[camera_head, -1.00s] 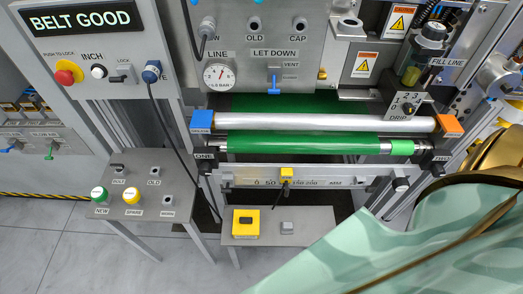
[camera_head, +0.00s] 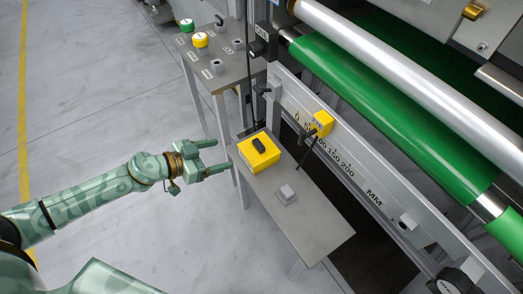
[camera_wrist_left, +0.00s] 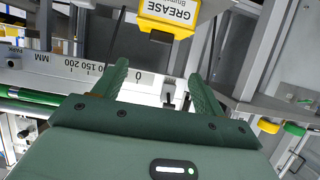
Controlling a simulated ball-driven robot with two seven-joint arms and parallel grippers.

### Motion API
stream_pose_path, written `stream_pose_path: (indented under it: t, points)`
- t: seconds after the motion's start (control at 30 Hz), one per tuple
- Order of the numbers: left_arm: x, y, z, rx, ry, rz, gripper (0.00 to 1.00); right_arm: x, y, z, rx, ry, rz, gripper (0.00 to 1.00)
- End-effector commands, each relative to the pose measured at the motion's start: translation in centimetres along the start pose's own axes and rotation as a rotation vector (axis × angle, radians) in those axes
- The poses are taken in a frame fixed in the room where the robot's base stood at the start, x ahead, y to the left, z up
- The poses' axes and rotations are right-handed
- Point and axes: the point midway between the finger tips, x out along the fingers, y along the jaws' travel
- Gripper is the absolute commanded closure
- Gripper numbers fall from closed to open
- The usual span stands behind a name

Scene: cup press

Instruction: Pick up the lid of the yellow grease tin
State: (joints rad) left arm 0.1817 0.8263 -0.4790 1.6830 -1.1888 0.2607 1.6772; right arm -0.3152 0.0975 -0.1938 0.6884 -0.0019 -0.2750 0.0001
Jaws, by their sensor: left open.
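The yellow grease tin (camera_head: 262,158) stands on a small grey side table (camera_head: 300,218). Its yellow lid (camera_head: 253,149) is on top, with a black handle (camera_head: 259,146). The left wrist view shows the tin upside down at the top, with the word GREASE on its yellow side (camera_wrist_left: 172,12). My left gripper (camera_head: 221,155) is open and empty, just left of the tin and apart from it. Its two green fingers reach towards the tin in the left wrist view (camera_wrist_left: 158,72). My right gripper is not in view.
A rail with a millimetre scale (camera_head: 345,160) and a yellow slider (camera_head: 322,122) runs behind the table. Another stand (camera_head: 222,62) with green (camera_head: 187,25) and yellow (camera_head: 201,40) knobs is further back. The floor at left is clear.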

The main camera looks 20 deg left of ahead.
Motion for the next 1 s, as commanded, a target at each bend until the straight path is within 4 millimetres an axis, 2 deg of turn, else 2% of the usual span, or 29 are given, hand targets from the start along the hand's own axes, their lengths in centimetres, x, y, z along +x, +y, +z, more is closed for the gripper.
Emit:
stream_pose_path:
  t: [0.2, 0.33, 0.57, 0.8, 1.0]
  points:
    - [5.5, -0.1, 0.1, 0.002, 0.003, -0.002, 0.29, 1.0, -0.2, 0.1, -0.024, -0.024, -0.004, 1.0]
    - [8.2, -0.1, 0.1, 0.0, 0.001, -0.002, 0.29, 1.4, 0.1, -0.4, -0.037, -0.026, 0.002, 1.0]
    - [10.2, -0.2, 0.0, 0.001, 0.002, -0.004, 0.29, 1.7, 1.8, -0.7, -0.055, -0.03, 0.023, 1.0]
    - [14.1, -0.2, 0.2, 0.0, 0.0, -0.003, 0.29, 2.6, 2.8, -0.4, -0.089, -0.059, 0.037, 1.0]
    - [15.1, -0.2, -0.1, 0.001, 0.001, -0.004, 0.29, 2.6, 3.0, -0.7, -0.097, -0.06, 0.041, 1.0]
